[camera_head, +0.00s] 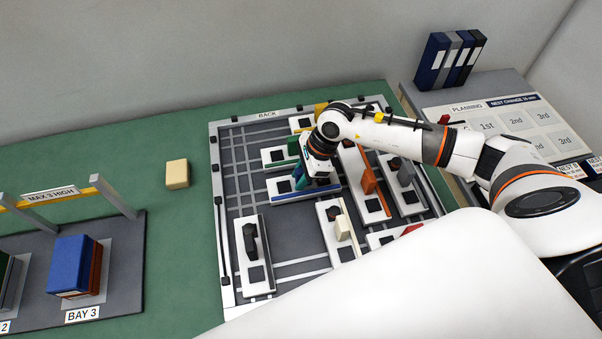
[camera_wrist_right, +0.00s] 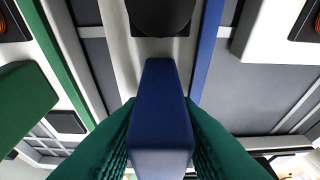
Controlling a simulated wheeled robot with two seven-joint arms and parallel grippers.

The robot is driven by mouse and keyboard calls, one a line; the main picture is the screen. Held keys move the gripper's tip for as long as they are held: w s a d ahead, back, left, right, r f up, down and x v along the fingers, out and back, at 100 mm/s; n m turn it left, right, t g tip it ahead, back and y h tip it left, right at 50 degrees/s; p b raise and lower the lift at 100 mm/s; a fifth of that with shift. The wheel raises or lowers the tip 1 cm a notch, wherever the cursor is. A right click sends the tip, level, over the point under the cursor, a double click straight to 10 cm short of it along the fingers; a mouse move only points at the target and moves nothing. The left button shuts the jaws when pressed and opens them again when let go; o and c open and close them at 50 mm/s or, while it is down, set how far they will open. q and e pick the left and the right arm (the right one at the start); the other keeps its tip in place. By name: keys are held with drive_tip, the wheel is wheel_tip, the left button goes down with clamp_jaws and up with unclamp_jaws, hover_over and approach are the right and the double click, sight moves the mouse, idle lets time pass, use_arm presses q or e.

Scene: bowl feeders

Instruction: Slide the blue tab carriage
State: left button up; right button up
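The blue tab carriage (camera_head: 318,190) is a white block with a blue strip, lying crosswise near the middle of the grey framed board. In the right wrist view its upright blue tab (camera_wrist_right: 160,115) stands between two green ribbed fingers. My right gripper (camera_head: 299,182) reaches down over the carriage, its fingers against both sides of the tab. The gripper and wrist hide part of the carriage and most of the tab in the head view. My left gripper is not in view.
A green-striped carriage (camera_head: 272,158) lies just behind. An orange-tab carriage (camera_head: 369,181) and a cream-tab carriage (camera_head: 342,228) stand to the right and front right. A black-tab carriage (camera_head: 252,255) is at front left. Bare board (camera_head: 290,232) lies in front.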

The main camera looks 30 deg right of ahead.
drive_tip(key=shift+c, duration=0.4)
clamp_jaws()
drive_tip(key=a+b, duration=0.1)
drive_tip(key=a, duration=0.2)
drive_tip(key=w+a+b, duration=0.1)
drive_tip(key=a+b, duration=0.1)
drive_tip(key=a, duration=0.1)
drive_tip(key=w+a+b, duration=0.1)
drive_tip(key=a, duration=0.2)
drive_tip(key=shift+w+a+f+b, duration=0.1)
drive_tip(key=shift+w+a+b, duration=0.15)
drive_tip(key=shift+b, duration=0.15)
drive_tip(key=shift+a, duration=0.3)
drive_tip(key=shift+d+r, duration=0.1)
drive_tip(key=shift+r, duration=0.1)
drive_tip(key=shift+o, duration=0.4)
unclamp_jaws()
drive_tip(key=shift+a, duration=0.2)
